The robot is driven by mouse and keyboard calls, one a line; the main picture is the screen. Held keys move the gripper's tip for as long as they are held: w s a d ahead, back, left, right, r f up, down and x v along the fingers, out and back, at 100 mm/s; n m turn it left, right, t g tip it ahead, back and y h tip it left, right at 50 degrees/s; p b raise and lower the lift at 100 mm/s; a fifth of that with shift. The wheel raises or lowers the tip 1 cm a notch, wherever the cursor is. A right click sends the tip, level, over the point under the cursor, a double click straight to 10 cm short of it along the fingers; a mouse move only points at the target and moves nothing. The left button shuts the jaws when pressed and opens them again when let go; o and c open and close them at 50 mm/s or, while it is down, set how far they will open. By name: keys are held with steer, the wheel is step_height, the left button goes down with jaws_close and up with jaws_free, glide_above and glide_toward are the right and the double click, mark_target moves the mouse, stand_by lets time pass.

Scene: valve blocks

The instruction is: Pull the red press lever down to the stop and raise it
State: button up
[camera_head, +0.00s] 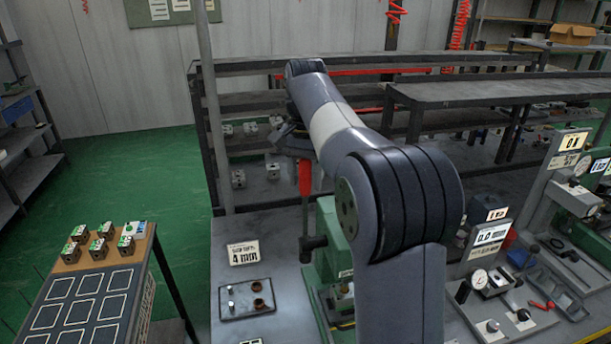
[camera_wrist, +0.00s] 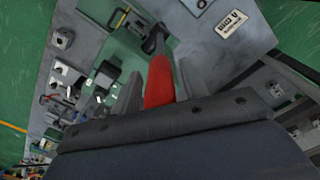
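The red press lever (camera_head: 305,180) stands about upright at the left side of the green press (camera_head: 333,235). Its dark rod runs down to a pivot. My gripper (camera_head: 295,143) is at the upper end of the red handle. In the wrist view the red handle (camera_wrist: 159,82) lies between the two fingers of my gripper (camera_wrist: 160,85), which are close against it on both sides. The gripper looks shut on the handle. The handle's top end is hidden by the gripper. My arm hides part of the press in the head view.
A sign reading 4 mm (camera_head: 243,252) and a small parts plate (camera_head: 247,300) lie on the bench left of the press. A table with several blocks (camera_head: 98,240) stands farther left. Gauges (camera_head: 480,279) and fixtures stand at the right. Dark shelving (camera_head: 250,70) stands behind.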

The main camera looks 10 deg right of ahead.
jaws_close()
steer(key=shift+s+b, duration=0.15)
steer(key=shift+b, duration=0.15)
